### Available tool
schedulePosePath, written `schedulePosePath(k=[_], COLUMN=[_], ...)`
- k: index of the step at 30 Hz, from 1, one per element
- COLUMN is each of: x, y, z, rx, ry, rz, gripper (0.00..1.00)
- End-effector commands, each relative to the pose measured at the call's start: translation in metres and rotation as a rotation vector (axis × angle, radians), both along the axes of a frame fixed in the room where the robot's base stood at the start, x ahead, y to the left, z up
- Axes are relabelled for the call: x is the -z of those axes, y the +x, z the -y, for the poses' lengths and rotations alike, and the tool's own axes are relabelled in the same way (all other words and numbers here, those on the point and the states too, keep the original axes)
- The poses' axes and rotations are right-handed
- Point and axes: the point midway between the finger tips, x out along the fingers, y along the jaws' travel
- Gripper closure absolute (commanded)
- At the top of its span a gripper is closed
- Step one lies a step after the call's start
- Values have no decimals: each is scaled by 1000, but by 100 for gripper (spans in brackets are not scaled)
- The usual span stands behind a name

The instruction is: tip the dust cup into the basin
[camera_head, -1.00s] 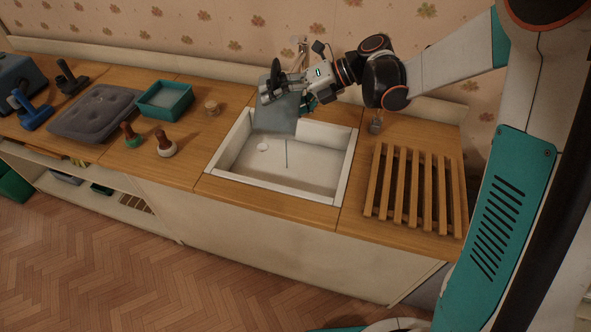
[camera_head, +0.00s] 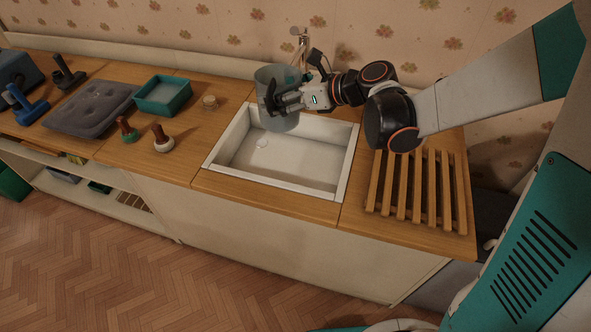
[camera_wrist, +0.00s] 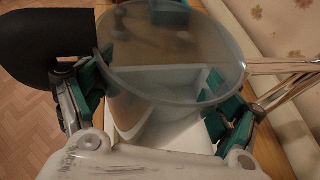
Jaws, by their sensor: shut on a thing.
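The dust cup (camera_head: 275,84) is a clear, bluish-grey cup. It stands roughly upright above the back left of the white basin (camera_head: 276,186). My gripper (camera_head: 287,98) is shut on the cup from the right. In the wrist view, the gripper's fingers (camera_wrist: 160,88) press on both sides of the cup (camera_wrist: 172,30). A dark, flat piece (camera_wrist: 45,48) sticks out at its left. Through the clear wall I see pale surfaces below and no clear contents.
A tap (camera_head: 299,42) stands behind the basin, close to the cup and gripper. A wooden slatted rack (camera_head: 418,192) lies right of the basin.

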Motion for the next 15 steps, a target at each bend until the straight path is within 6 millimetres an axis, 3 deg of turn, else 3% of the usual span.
schedulePosePath(k=[4,15], x=[6,0], y=[3,4], z=[0,0], rx=[0,-1], ry=[-14,-15], rz=[78,79], gripper=[83,83])
